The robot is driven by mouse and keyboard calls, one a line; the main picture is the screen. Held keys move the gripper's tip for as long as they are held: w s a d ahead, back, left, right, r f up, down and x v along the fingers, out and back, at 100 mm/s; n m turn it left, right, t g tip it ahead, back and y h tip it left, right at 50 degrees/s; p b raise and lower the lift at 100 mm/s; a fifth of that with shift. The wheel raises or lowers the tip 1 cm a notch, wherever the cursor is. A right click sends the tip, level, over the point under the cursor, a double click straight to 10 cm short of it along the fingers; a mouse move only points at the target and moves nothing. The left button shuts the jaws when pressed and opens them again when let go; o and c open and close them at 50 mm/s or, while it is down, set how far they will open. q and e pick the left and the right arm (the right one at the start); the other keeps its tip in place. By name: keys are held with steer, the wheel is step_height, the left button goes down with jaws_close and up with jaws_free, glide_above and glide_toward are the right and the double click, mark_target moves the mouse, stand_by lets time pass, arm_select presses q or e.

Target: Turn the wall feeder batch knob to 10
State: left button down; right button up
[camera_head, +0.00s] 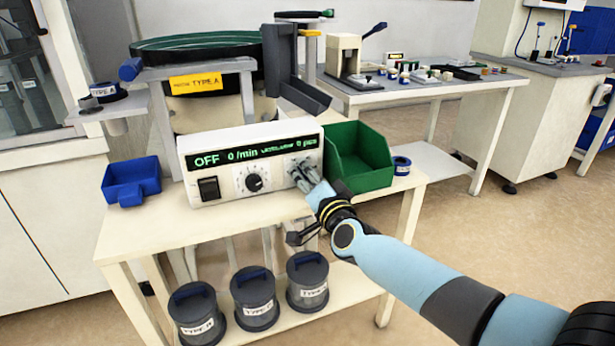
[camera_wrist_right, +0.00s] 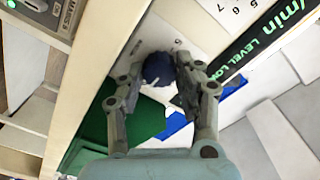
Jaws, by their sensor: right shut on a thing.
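The wall feeder's white control box (camera_head: 215,178) stands on the cream bench. Its green display reads OFF, 0 /min and 0 pcs. My right gripper (camera_head: 301,172) is at the right end of the box's front panel, hiding the knob there in the head view. In the right wrist view, the right gripper (camera_wrist_right: 160,75) is shut on a dark round knob (camera_wrist_right: 158,67) with a light pointer mark. Printed dial marks show beside it, but the pointed-to value is unclear. A second dial (camera_head: 254,182) and a black switch (camera_head: 208,188) are left of it. My left gripper is out of view.
A green bin (camera_head: 362,155) stands close right of the box, behind my right gripper. A blue bin (camera_head: 131,182) is at the left. A bowl feeder labelled TYPE A (camera_head: 195,82) is behind. Several lidded canisters (camera_head: 255,298) stand on the lower shelf.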

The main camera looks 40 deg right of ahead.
steer(key=shift+n+p, duration=0.4)
steer(key=shift+r+n+p, duration=0.15)
steer(key=shift+n+p, duration=0.3)
steer(key=shift+n, duration=0.15)
steer(key=n+p, duration=0.2)
steer(key=shift+n, duration=0.4)
steer(key=n+p, duration=0.1)
steer(key=n, duration=0.1)
steer(key=shift+n+p, duration=0.3)
steer(key=n+p, duration=0.2)
steer(key=n, duration=0.2)
steer(key=shift+a+n, duration=0.1)
steer(key=shift+n, duration=0.2)
steer(key=n+p, duration=0.1)
steer(key=n, duration=0.4)
steer(key=shift+p, duration=0.4)
steer(key=n, duration=0.3)
steer(key=shift+a+f+n+p, duration=0.1)
steer(key=shift+f+n+p, duration=0.1)
steer(key=shift+n+p, duration=0.15)
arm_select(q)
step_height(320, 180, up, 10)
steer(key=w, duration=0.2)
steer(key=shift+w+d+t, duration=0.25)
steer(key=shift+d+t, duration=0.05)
arm_select(e)
steer(key=shift+n, duration=1.55)
steer(key=shift+f, duration=0.1)
